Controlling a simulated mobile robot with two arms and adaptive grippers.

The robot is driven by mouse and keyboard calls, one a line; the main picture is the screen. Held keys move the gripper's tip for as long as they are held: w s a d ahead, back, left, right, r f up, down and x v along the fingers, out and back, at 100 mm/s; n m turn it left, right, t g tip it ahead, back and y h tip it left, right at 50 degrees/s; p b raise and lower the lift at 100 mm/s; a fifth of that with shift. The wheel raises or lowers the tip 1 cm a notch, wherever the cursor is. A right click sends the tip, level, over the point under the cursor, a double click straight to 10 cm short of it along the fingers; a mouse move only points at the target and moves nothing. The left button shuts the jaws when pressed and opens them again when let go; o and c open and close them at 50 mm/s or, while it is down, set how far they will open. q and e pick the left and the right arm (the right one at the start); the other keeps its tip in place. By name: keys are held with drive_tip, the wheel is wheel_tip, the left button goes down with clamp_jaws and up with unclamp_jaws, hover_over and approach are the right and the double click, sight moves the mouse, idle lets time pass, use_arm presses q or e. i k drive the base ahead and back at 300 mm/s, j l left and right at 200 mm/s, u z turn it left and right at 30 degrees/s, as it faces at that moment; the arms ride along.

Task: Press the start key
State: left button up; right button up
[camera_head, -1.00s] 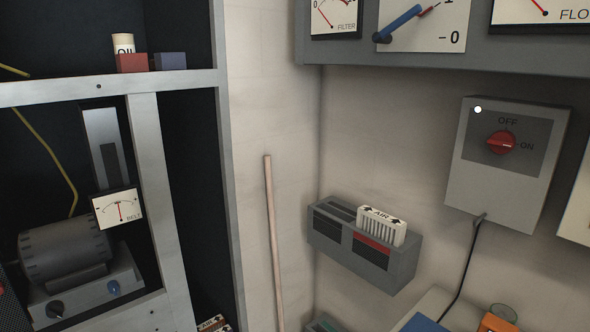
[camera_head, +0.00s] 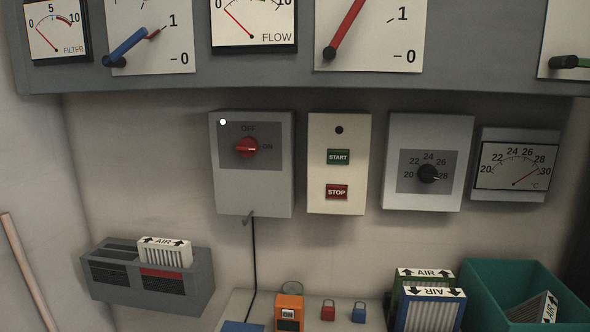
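The green START key (camera_head: 338,157) is on a cream control box (camera_head: 323,202) on the wall, near the middle of the head view. A red STOP key (camera_head: 337,192) sits below it, and a dark round spot (camera_head: 339,130) is above it. Neither of my grippers shows in the view, and nothing covers the START key.
Left of the cream box is a grey box with a red OFF/ON knob (camera_head: 246,147). To its right are a dial box (camera_head: 428,173) and a temperature gauge (camera_head: 516,166). Below, a shelf holds an orange device (camera_head: 289,312), padlocks, AIR filters (camera_head: 431,307) and a green bin (camera_head: 482,279).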

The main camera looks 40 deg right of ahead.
sight(334, 156)
drive_tip(key=z, duration=1.55)
